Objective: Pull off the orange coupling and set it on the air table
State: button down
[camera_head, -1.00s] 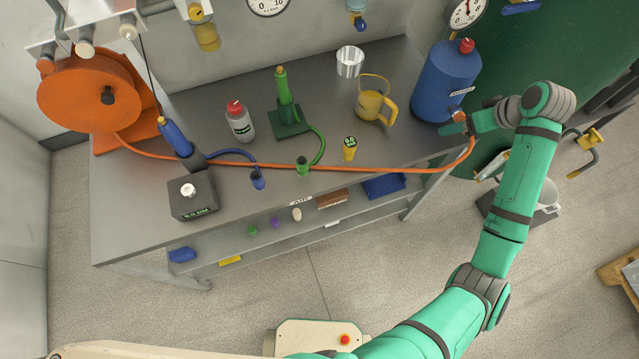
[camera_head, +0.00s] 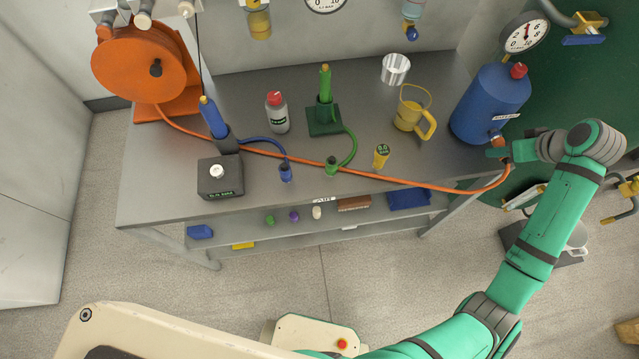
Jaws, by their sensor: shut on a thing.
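The orange coupling (camera_head: 498,142) is a small orange piece at the end of the orange hose (camera_head: 400,181), low on the right side of the blue tank (camera_head: 490,102). My gripper (camera_head: 497,152) is shut on it, reaching in from the right. The fingers hide part of it, and I cannot tell whether it is still seated on the tank's outlet. The hose runs from the orange reel (camera_head: 135,72) across the air table (camera_head: 265,195) and up to my gripper. The grey air table has bare space along its front edge.
A shelf below holds small parts.

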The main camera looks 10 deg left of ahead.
jog(key=shift+s+d, duration=0.25)
jog(key=shift+s, duration=0.3)
jog(key=s, duration=0.1)
jog(key=s+d, duration=0.1)
jog(key=s, duration=0.1)
jog(key=shift+s+d, duration=0.1)
jog(key=shift+d, duration=0.05)
dwell(0.7)
jog(key=shift+s, duration=0.1)
